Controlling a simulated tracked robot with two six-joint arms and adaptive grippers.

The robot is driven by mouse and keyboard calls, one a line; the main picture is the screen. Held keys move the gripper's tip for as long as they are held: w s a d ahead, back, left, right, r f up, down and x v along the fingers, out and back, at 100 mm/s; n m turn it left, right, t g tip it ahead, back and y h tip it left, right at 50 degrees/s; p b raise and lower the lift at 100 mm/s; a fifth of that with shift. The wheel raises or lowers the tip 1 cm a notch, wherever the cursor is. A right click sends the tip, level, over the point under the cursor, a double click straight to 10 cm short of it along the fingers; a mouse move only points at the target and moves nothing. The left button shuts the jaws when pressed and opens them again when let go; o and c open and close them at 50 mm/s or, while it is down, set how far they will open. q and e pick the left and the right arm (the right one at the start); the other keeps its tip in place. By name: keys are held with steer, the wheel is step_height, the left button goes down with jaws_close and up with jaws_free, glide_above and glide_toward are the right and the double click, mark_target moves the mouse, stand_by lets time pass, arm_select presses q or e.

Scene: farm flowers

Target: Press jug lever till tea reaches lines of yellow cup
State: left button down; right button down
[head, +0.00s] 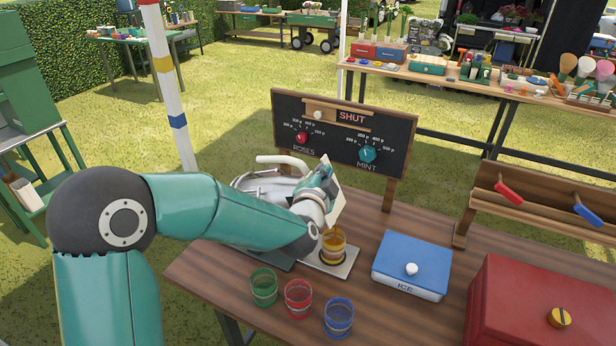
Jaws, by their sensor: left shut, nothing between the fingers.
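The jug (270,184), pale and shiny with a white handle, stands on the wooden table, partly hidden behind my left arm. My left gripper (322,190) is at the right side of the jug, shut with nothing between its fingers. The lever and the fingertips are hidden, so I cannot tell whether they touch. The yellow cup (334,243) stands below my gripper on a pale plate (343,267). Amber tea shows in it; its level against the lines is too small to tell. My right gripper is not in view.
Green (263,287), red (298,298) and blue (338,318) cups stand near the front edge. A blue ICE box (411,267) and a red box (530,305) are to the right. A chalkboard (337,135) with dials and a SHUT sign stands behind.

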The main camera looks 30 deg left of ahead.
arm_select(q)
steer(key=shift+a, duration=0.15)
steer(key=shift+d, duration=0.2)
steer(key=shift+d+r+p, duration=0.25)
steer(key=shift+r+p, duration=0.05)
steer(key=shift+p, duration=0.1)
steer(key=s+d+r, duration=0.3)
steer(key=s+d, duration=0.2)
steer(key=s, duration=0.4)
steer(key=shift+s, duration=0.25)
